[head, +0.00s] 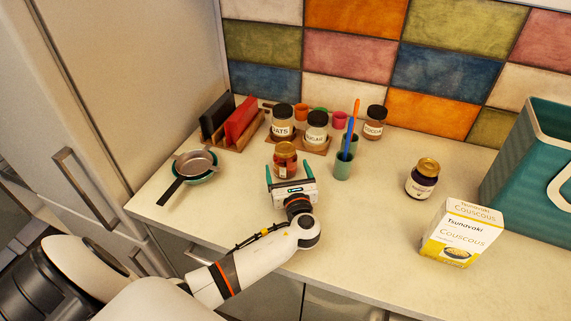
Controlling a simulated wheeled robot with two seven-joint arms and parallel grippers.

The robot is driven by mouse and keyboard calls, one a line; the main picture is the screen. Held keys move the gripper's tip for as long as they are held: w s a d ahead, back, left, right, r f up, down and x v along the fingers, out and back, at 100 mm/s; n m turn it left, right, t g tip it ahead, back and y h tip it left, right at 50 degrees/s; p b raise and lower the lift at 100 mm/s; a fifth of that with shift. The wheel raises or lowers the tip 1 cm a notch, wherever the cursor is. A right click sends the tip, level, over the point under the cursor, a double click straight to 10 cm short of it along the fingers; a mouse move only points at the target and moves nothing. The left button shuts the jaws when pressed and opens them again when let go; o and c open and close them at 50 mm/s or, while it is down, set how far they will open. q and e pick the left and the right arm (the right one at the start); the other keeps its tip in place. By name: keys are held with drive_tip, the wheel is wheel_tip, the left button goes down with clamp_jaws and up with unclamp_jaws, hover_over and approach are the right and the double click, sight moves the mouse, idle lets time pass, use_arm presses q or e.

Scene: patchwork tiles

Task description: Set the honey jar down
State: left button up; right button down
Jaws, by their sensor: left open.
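The honey jar (285,164), amber with a brownish-gold lid, stands upright on the counter in front of the labelled jars. My left gripper (288,173) is open, with a green-tipped finger on either side of the honey jar. The palm of the gripper is close in front of the jar and hides its lowest part. My right gripper is out of view.
Behind stand the oats jar (282,123), sugar jar (316,127) and cocoa jar (375,124). A green cup (343,166) with utensils is close right. A pan (192,168) is left. A dark jar (423,180), couscous box (460,235) and teal basket (527,165) are right.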

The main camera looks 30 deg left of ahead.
use_arm(q)
drive_tip(key=shift+b+x, duration=0.3)
drive_tip(key=shift+x, duration=0.7)
drive_tip(key=b+x, duration=0.2)
drive_tip(key=x, duration=0.1)
drive_tip(key=b+x, duration=0.1)
drive_tip(key=shift+w+a+f+b, duration=0.15)
drive_tip(key=shift+w+f+b, duration=0.2)
drive_tip(key=shift+w, duration=0.1)
drive_tip(key=shift+w+a, duration=0.15)
drive_tip(key=shift+w, duration=0.05)
drive_tip(key=shift+s+r, duration=0.1)
drive_tip(key=shift+r, duration=0.1)
drive_tip(key=shift+c, duration=0.6)
drive_tip(key=c, duration=1.2)
drive_tip(key=shift+c, duration=1.2)
